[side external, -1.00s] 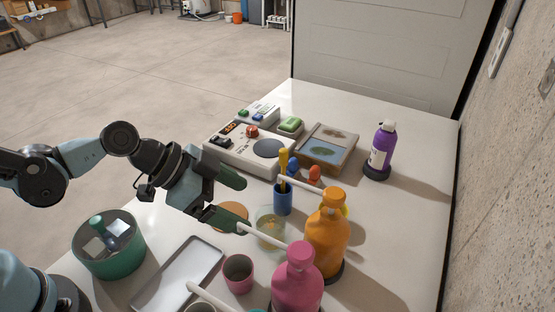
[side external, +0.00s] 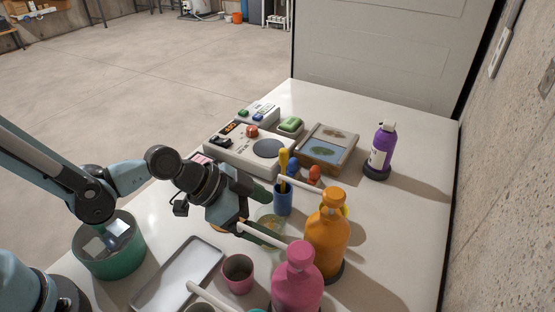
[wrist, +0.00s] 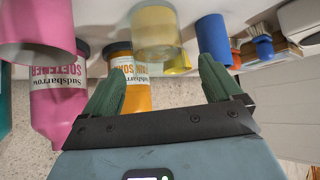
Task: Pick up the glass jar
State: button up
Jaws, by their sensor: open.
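The glass jar (side external: 266,218) is clear with a yellowish tint and stands upright on the white table, partly hidden by my gripper in the side external view. My gripper (side external: 263,212) is open and low, its green fingers reaching toward the jar. In the wrist view the jar (wrist: 156,38) lies just beyond and between the fingertips (wrist: 160,70). The fingers appear apart from it, and I cannot tell whether the jar is between them in depth.
A blue cup with brushes (side external: 283,198) stands close behind the jar. An orange bottle (side external: 326,240) and a pink bottle (side external: 297,280) with long pale spouts stand to its right and front. A pink cup (side external: 238,274) and a metal tray (side external: 180,275) are in front.

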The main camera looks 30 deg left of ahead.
jog(key=shift+x, duration=1.1)
jog(key=c, duration=1.2)
jog(key=shift+a+r, duration=0.1)
jog(key=shift+r, duration=0.1)
jog(key=shift+a+r, duration=0.15)
jog(key=shift+r, duration=3.25)
jog(key=a, duration=1.9)
jog(key=shift+a, duration=0.25)
